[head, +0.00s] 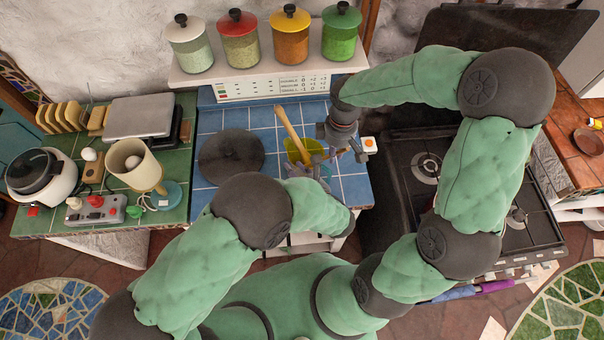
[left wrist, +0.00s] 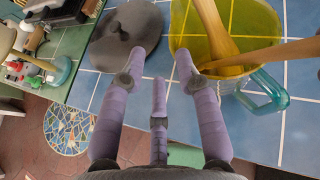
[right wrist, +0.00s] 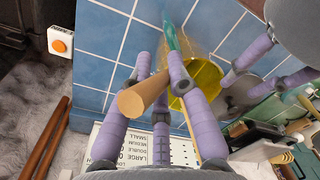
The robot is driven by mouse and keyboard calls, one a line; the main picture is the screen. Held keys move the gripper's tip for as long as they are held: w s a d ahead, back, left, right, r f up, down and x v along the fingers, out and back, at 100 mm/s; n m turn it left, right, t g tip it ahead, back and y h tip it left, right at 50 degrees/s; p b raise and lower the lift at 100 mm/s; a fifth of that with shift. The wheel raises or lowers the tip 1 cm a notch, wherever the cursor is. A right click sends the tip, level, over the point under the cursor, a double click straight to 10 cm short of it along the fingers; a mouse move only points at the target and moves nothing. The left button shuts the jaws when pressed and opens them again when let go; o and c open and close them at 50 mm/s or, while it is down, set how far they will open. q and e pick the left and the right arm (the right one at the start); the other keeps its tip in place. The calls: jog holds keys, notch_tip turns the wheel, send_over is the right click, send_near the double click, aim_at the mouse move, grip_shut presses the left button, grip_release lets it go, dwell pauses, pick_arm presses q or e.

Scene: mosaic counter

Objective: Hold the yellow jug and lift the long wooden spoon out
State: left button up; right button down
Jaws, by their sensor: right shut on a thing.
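The yellow jug (head: 303,150) stands on the blue tiles; its teal handle shows in the left wrist view (left wrist: 272,97). One long wooden handle (head: 288,128) leans out of it to the back left. A second wooden handle (left wrist: 270,54) leans out to the right. I cannot tell which is the long spoon; the bowl ends are hard to make out. My right gripper (right wrist: 160,75) is shut on the right-leaning handle (right wrist: 145,93), beside the jug. My left gripper (left wrist: 160,65) is open and empty in front of the jug, its right finger near the wall.
An orange-button box (head: 370,145) sits to the right, by the stove (head: 425,165). Several lidded jars stand on the shelf (head: 268,70) behind. A cream pitcher (head: 135,165) is on the left counter.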

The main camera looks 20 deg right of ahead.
pick_arm(q)
jog(key=shift+m+h, duration=0.4)
jog(key=shift+m, duration=0.2)
jog(key=shift+w+d+f, duration=0.1)
jog(key=shift+w+f, duration=0.45)
jog(key=shift+w, duration=0.3)
jog(key=shift+w+d+f, duration=0.1)
jog(key=shift+w+f, duration=0.5)
jog(key=shift+w, duration=0.3)
jog(key=shift+w+d+f, duration=0.1)
jog(key=shift+w+f, duration=0.45)
jog(key=shift+w, duration=0.3)
grip_shut()
jog(key=shift+o, duration=0.5)
grip_release()
jog(key=shift+c, duration=0.3)
